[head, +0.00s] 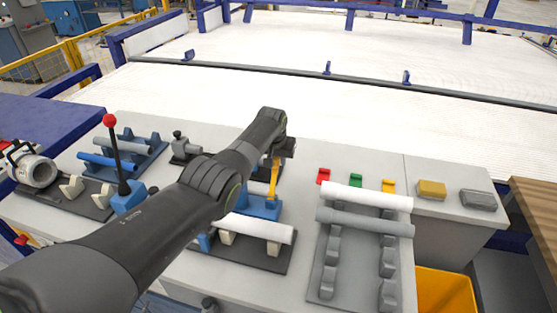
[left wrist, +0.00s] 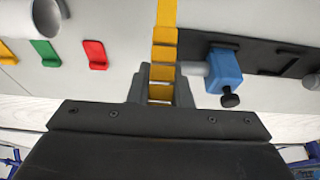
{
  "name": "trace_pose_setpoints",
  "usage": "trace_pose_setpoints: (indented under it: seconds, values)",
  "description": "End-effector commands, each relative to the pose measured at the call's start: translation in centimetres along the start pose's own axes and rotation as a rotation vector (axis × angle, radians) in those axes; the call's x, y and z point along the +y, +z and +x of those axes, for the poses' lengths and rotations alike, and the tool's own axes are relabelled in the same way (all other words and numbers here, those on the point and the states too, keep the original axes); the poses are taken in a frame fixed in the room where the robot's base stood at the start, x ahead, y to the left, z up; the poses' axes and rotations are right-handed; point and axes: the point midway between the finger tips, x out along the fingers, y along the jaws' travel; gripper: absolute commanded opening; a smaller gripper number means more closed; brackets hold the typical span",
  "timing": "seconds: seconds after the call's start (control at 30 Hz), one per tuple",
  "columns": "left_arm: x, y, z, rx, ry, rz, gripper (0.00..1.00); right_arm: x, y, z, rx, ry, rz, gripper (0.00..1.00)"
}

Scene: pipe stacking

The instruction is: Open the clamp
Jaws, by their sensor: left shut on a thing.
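The clamp has a blue body (head: 262,207) and an upright yellow handle (head: 273,178), near the middle of the bench. My left gripper (head: 284,148) reaches over the bench and is at the top of the handle. In the left wrist view the two fingers (left wrist: 160,92) are shut around the yellow handle (left wrist: 164,40), one on each side. A blue block with a black knob (left wrist: 224,70) is beside the handle there. A white pipe (head: 262,229) lies on cream supports in front of the clamp. My forearm hides part of the fixture. My right gripper is not in view.
A rack at the right holds a white pipe (head: 366,197) and a grey pipe (head: 365,222). Red, green and yellow brackets stand behind it. A red-knobbed lever (head: 113,150) rises at the left, near blue and grey pipes. A yellow bin (head: 445,292) is at lower right.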

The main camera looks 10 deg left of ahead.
Motion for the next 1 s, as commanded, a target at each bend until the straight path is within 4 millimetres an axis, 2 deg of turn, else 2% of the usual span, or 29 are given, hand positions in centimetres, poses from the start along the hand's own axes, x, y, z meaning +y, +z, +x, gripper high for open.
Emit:
trace_pose_setpoints:
  seconds: [0.43,0.47,0.6,0.63,1.0]
  values:
    - [0.00,0.22,0.16,-0.012,0.000,-0.001,0.00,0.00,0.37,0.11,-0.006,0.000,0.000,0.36]
    - [0.00,0.23,0.16,-0.012,0.000,0.000,0.19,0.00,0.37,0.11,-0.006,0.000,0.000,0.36]
    - [0.01,0.20,0.14,-0.011,0.000,0.000,0.38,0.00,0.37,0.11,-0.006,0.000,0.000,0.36]
    - [0.01,0.19,0.13,-0.011,0.000,0.000,0.40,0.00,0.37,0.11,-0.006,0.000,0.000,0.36]
    - [0.02,0.08,-0.23,-0.009,0.000,0.000,0.40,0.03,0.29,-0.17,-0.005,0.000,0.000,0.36]
